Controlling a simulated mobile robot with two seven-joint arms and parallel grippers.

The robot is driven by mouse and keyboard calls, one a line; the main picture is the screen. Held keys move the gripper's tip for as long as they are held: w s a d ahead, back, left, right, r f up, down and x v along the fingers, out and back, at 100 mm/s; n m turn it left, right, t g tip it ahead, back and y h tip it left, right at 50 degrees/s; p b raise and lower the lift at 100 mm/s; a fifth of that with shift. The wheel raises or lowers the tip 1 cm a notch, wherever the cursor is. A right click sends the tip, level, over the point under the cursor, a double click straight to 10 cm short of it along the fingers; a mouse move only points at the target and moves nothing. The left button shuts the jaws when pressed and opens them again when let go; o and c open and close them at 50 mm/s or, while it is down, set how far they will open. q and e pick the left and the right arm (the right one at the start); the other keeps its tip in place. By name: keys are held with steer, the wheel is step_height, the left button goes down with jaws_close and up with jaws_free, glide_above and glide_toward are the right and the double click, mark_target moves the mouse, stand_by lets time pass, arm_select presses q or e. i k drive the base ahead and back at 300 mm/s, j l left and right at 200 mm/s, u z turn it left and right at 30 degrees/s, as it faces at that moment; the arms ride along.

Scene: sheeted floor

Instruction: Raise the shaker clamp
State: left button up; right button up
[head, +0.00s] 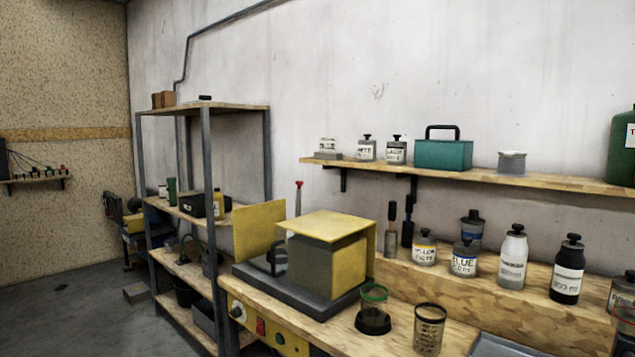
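A paint-shaker-like machine (320,265) stands on the wooden workbench (450,342). It has a dark grey base (300,297), a boxy grey body and a yellow top plate (322,225). A yellow panel (259,232) stands upright at its left side. A dark handle-like loop (277,258) shows at the machine's left front. A thin upright rod with a red tip (298,186) rises behind the machine. I cannot tell which part is the clamp, or its height. Neither of my grippers is in view.
A dark-based cup with a green rim (374,293) and a glass jar (429,330) stand right of the machine. Several bottles line the raised ledge (490,280). A yellow control panel (268,326) is on the bench front. A metal shelf rack (208,160) stands left; grey floor (60,285) is open beyond.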

mark_target(299, 197)
steer(key=u, duration=0.15)
steer(key=i+j+u, duration=0.1)
steer(key=j, duration=0.3)
steer(key=i+j+u, duration=0.15)
steer(key=i+j, duration=0.15)
steer(key=i+j+u, duration=0.1)
steer(key=i+j, duration=0.15)
steer(key=j, duration=0.15)
